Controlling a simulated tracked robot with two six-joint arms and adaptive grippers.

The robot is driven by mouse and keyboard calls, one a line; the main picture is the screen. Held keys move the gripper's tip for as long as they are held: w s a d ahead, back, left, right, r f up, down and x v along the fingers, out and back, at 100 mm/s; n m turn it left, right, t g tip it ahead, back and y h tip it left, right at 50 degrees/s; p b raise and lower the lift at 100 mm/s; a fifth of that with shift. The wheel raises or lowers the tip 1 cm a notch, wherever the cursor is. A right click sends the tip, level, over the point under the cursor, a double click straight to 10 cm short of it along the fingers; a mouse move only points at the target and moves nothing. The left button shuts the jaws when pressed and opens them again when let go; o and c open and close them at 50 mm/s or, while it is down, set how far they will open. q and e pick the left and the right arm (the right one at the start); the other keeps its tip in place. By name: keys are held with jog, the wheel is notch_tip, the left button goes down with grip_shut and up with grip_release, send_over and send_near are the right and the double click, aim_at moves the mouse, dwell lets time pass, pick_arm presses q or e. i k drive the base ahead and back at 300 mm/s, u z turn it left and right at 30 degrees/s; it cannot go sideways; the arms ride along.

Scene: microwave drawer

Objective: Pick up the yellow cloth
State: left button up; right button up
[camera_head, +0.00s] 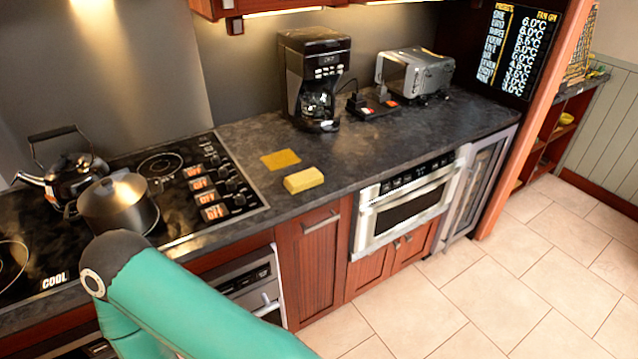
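The yellow cloth (281,159) is a thin, flat, dark-yellow square lying on the dark countertop (400,135), to the right of the cooktop. A thicker light-yellow block (304,180), like a sponge, lies just in front of it and slightly right, near the counter's front edge. A narrow strip of counter shows between the two. Nothing covers the cloth. One of my teal arms crosses the lower left of the view, well short of the cloth. Neither of my grippers is in view.
The cooktop (240,197) holds a black kettle (72,172) and a lidded pot (117,203). A coffee maker (314,78) stands behind the cloth to the right. A toaster (414,72) is farther right. Counter right of the sponge is clear. A built-in microwave drawer (405,205) is shut below.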

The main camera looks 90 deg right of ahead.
aim_at(302, 181)
jog(key=z, duration=0.1)
jog(key=k, duration=1.45)
jog(key=z, duration=1.3)
jog(key=i, duration=1.05)
jog(key=u, duration=0.05)
